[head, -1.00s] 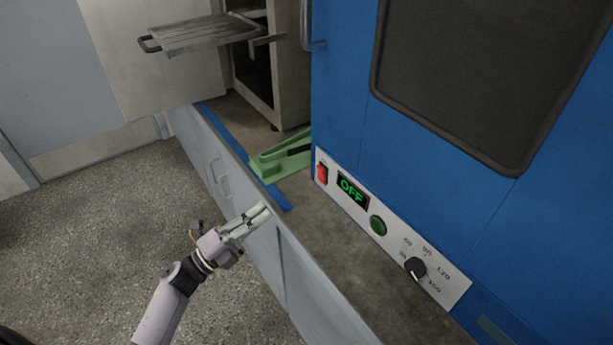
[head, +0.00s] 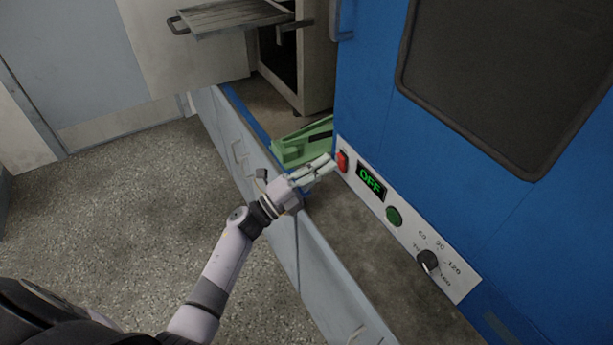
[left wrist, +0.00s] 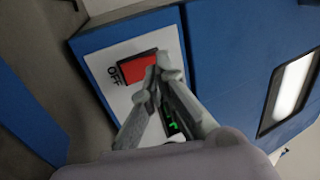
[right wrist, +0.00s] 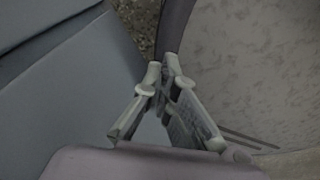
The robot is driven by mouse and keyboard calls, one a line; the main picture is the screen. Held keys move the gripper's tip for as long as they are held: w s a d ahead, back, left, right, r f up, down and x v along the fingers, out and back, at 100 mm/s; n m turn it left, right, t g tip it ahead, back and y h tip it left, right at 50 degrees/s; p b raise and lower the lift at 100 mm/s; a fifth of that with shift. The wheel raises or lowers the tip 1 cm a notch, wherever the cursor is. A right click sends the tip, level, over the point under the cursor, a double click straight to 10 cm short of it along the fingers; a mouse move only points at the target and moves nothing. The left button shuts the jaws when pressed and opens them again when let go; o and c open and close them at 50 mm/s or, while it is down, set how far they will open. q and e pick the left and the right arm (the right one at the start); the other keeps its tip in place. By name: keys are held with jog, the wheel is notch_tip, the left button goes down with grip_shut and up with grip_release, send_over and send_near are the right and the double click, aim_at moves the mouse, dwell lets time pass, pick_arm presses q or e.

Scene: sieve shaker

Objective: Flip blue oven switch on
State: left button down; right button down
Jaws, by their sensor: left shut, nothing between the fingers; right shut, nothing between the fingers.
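The blue oven (head: 375,110) stands at the right in the head view. The red switch (head: 343,161) is at the left end of its white control panel (head: 405,232), beside a display (head: 370,181) that reads OFF in green. My left gripper (head: 333,163) is shut and empty, its fingertips close to the red switch. In the left wrist view the red switch (left wrist: 138,69) shows just beyond the fingertips, with "OFF" printed beside it; I cannot tell if they touch. My right gripper (right wrist: 168,72) is shut and empty, seen only in the right wrist view.
A green button (head: 394,215) and a black dial (head: 428,261) sit further right on the panel. A green object (head: 300,146) lies on the counter left of the oven. A metal tray (head: 235,17) juts out from a second, open oven behind.

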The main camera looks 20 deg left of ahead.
pick_arm(q)
jog(key=shift+w+d+r, duration=0.25)
jog(key=shift+w+d, duration=0.15)
jog(key=shift+w, duration=0.1)
pick_arm(e)
jog(key=shift+a, duration=0.15)
